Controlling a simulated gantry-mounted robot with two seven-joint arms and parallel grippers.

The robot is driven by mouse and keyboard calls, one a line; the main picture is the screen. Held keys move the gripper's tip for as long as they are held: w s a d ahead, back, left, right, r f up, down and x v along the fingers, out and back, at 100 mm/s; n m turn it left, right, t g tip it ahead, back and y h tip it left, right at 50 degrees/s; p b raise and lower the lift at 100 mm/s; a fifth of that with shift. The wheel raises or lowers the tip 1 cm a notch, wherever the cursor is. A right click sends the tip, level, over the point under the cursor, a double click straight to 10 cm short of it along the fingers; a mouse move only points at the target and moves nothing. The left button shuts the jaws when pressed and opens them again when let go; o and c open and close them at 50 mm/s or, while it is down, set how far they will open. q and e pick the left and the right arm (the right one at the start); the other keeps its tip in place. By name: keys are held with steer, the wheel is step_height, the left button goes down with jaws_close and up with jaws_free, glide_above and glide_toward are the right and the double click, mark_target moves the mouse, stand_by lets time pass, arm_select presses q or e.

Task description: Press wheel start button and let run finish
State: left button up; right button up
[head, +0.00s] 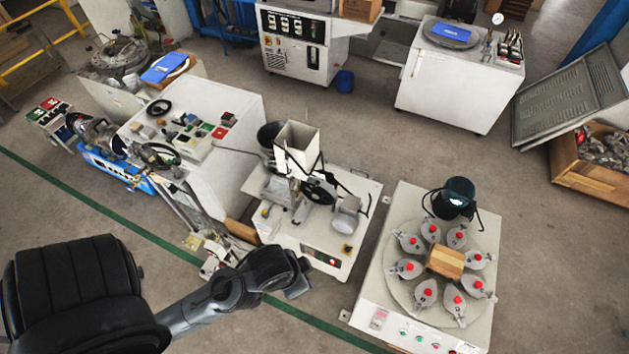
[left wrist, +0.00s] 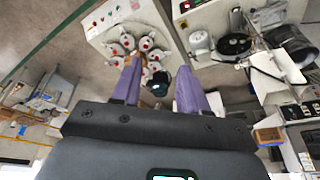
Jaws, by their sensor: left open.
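The wheel machine (head: 282,238) stands in the middle of the head view, a pale cabinet with a hopper (head: 297,148) over a dark wheel (head: 319,191). A dark button panel with red and green spots (head: 328,260) is on its front edge; which one is the start button is too small to tell. In the left wrist view the wheel (left wrist: 235,45) is at the upper right and the panel (left wrist: 183,14) at the top. My left gripper (left wrist: 160,68) is open and empty, its purple fingers apart and away from the panel. My left arm reaches towards the machine's front left; its fingers are hidden in the head view. My right gripper is not in view.
Right of the wheel machine is a cabinet (head: 377,262) with a round plate, several red-topped clamps and its own front buttons. A long white bench (head: 236,125) with instruments stands at left. Floor is free in front of the wheel machine and between it and the back cabinets.

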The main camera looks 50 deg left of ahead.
arm_select(q)
jaws_close()
stand_by(1.4)
